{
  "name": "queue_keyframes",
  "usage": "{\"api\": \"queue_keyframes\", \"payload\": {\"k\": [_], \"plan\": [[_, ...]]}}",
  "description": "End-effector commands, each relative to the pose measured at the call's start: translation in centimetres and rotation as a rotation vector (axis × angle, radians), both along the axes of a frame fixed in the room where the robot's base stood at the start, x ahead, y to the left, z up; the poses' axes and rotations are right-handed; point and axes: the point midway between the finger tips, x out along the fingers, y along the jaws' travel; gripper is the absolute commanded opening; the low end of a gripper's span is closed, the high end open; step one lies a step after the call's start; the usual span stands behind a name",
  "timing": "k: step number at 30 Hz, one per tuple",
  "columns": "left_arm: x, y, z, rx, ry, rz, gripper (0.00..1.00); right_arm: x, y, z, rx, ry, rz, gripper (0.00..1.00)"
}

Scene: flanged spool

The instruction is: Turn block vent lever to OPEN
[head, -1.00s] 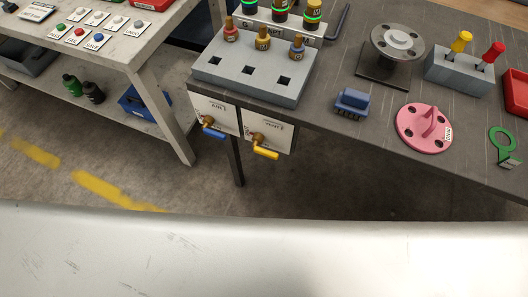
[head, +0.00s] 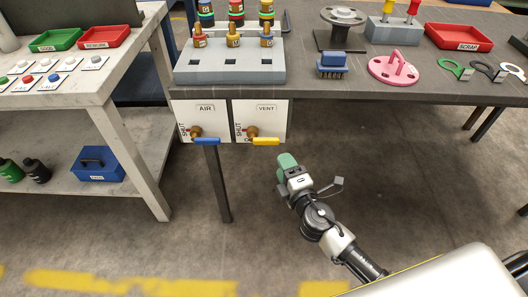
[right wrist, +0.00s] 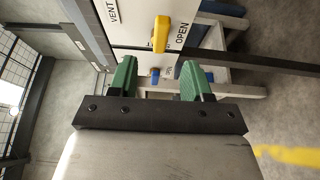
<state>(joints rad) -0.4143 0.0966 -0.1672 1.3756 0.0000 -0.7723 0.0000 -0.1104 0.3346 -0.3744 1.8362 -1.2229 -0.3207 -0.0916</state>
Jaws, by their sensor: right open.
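The VENT panel (head: 278,122) is a white plate hanging below the dark bench's front edge. Its yellow lever (head: 266,141) lies level, pointing right from a brass valve body (head: 252,131). SHUT is printed left of the valve; the lower lettering is partly covered by the lever. In the right wrist view, the yellow lever (right wrist: 160,35) stands beside the word OPEN, ahead of the fingers and apart from them. My right gripper (head: 287,162) is below and slightly right of the lever, its green fingers (right wrist: 160,80) open and empty. My left gripper is out of view.
The AIR panel (head: 203,107) with a blue lever (head: 207,141) hangs directly left. A bench leg (head: 218,185) stands below it. The grey socket block (head: 230,64) sits on the bench above. The floor beneath the bench around my right arm is mostly clear.

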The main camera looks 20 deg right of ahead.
Motion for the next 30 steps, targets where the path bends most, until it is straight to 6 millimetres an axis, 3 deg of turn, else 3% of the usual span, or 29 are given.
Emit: {"api": "queue_keyframes", "payload": {"k": [15,21,29,30], "plan": [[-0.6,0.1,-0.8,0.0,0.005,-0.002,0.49,8.7,1.0,-0.1,0.003,0.003,0.0,0.49],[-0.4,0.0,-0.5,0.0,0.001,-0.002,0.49,10.0,1.1,-0.1,0.005,0.005,-0.001,0.49],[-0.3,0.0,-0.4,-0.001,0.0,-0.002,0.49,10.0,1.1,-0.1,0.004,0.006,-0.001,0.49],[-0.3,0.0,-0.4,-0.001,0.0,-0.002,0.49,10.0,1.1,-0.1,0.004,0.006,-0.001,0.43]]}}
